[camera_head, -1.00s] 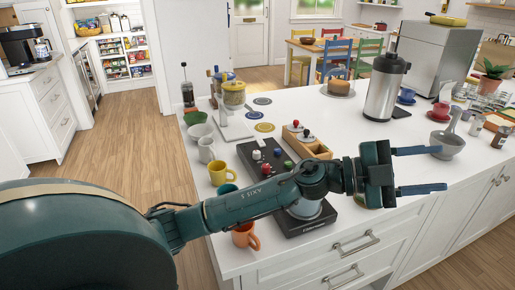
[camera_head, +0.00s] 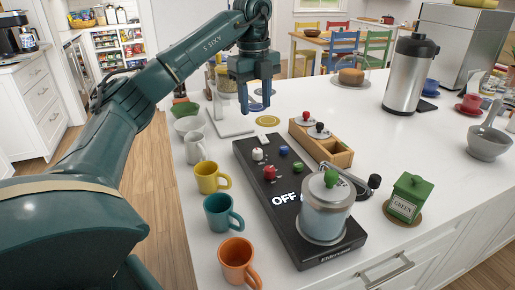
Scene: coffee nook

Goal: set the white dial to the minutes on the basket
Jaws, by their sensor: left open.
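The white dial (camera_head: 257,154) sits at the far left of a black appliance (camera_head: 262,184) on the counter, near red, blue and green knobs. Lit letters "OFF" show on the appliance, with more beside them partly hidden by a glass jar (camera_head: 326,212). The jar stands on the appliance under a lid with a green knob. I cannot make out minutes on any basket. Two round lids or baskets with red and black knobs (camera_head: 319,130) sit in a wooden box (camera_head: 326,148). My left gripper (camera_head: 256,103) is open and empty, pointing down beyond the dial. My right gripper is not in view.
Yellow (camera_head: 209,177), teal (camera_head: 220,213) and orange (camera_head: 236,259) mugs line the counter's left edge. A green tin (camera_head: 409,197) marked GREEN stands right of the jar. A steel flask (camera_head: 409,75) stands farther back. Counter between flask and wooden box is clear.

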